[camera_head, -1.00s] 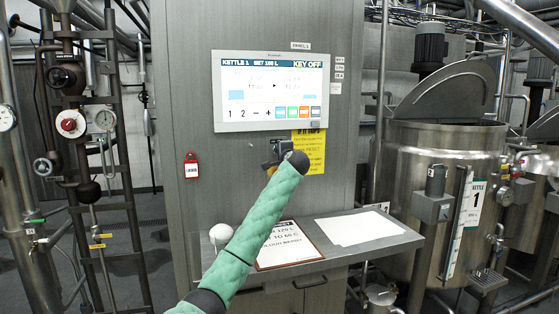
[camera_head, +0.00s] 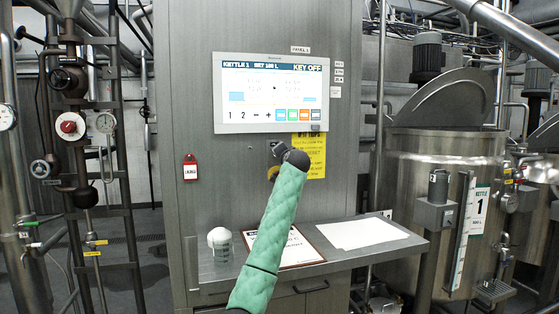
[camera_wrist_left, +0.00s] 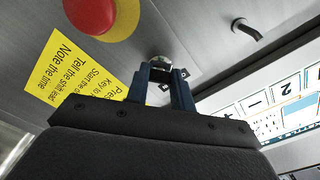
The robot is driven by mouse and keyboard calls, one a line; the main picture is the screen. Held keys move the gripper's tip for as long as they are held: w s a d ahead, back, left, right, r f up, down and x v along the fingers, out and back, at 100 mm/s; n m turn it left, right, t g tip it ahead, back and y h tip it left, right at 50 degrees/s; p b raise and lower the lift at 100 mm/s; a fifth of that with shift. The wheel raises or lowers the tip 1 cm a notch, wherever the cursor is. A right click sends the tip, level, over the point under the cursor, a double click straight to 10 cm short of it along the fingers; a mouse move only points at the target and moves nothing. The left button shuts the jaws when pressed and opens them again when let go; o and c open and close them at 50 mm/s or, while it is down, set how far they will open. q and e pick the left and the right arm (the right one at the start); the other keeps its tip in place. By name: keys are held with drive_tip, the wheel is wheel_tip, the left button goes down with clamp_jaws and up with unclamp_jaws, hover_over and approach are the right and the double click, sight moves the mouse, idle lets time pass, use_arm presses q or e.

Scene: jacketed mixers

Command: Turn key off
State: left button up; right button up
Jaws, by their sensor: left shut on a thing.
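The control panel's screen (camera_head: 271,80) reads KETTLE 1, SET 100 L and KEY OFF. Below it, my left gripper (camera_head: 280,151) is at the panel face, largely hidden by the rounded end of my arm. In the left wrist view, the round silver key switch (camera_wrist_left: 159,63) lies just beyond the two blue fingers of my left gripper (camera_wrist_left: 161,75). The fingers are shut on the small key, which is mostly hidden between them, so its angle is hard to tell. My right gripper is not in view.
A red stop button (camera_wrist_left: 89,12) on a yellow base and a yellow notice (camera_head: 311,152) are close to the switch. A red tag (camera_head: 190,167) hangs left. The shelf below holds a beaker (camera_head: 220,247), a clipboard (camera_head: 305,249) and white paper (camera_head: 357,233). Kettle 1 (camera_head: 440,160) stands right.

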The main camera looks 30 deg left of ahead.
use_arm(q)
drive_tip(key=shift+f+n+b, duration=0.2)
drive_tip(key=shift+n+b, duration=0.4)
drive_tip(key=shift+n, duration=0.2)
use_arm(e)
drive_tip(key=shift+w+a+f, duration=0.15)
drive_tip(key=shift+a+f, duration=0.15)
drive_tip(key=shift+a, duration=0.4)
use_arm(q)
drive_tip(key=o, duration=1)
drive_tip(key=shift+w, duration=0.1)
drive_tip(key=shift+r, duration=0.1)
drive_tip(key=b+v, duration=0.2)
drive_tip(key=v, duration=0.6)
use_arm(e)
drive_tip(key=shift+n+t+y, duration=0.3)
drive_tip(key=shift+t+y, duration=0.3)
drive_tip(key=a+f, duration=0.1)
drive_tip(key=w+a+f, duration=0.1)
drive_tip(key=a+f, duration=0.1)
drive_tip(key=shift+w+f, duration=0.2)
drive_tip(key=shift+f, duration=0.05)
